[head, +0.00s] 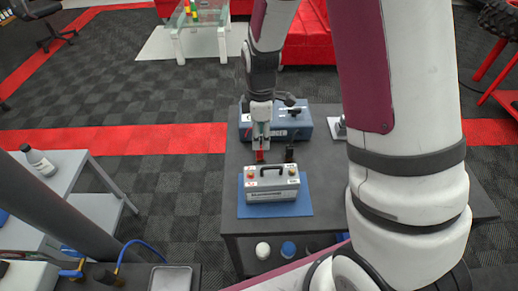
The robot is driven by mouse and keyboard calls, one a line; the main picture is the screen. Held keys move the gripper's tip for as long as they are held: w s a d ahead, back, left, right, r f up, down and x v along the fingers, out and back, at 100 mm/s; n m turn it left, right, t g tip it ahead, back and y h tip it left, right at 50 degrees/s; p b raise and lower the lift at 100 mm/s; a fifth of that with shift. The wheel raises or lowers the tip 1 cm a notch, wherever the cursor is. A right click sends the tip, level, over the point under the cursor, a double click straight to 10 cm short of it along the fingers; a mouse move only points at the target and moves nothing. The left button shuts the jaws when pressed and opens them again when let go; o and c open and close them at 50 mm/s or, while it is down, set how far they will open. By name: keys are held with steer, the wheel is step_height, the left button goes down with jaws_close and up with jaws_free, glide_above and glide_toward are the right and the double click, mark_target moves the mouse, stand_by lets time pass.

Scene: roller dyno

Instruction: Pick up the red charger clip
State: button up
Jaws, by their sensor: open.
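The red charger clip (260,156) is a small upright red piece behind the left side of the grey battery (272,185). My gripper (261,147) points down right over the clip, with its fingers open at it. I cannot tell whether the fingers touch the clip, and part of the clip may be hidden by them. A black clip (289,153) stands a little to the right. A blue charger box (304,122) sits behind the gripper on the dark table.
The battery has a carry handle and rests on a blue mat (304,205). A small metallic item (338,128) is on the table at the right, partly hidden by my arm. A grey cart with a bottle (39,162) stands at the left, across open floor.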

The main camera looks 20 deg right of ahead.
mark_target(260, 152)
steer(key=shift+a+f, duration=0.1)
steer(key=shift+f, duration=3.75)
jaws_close()
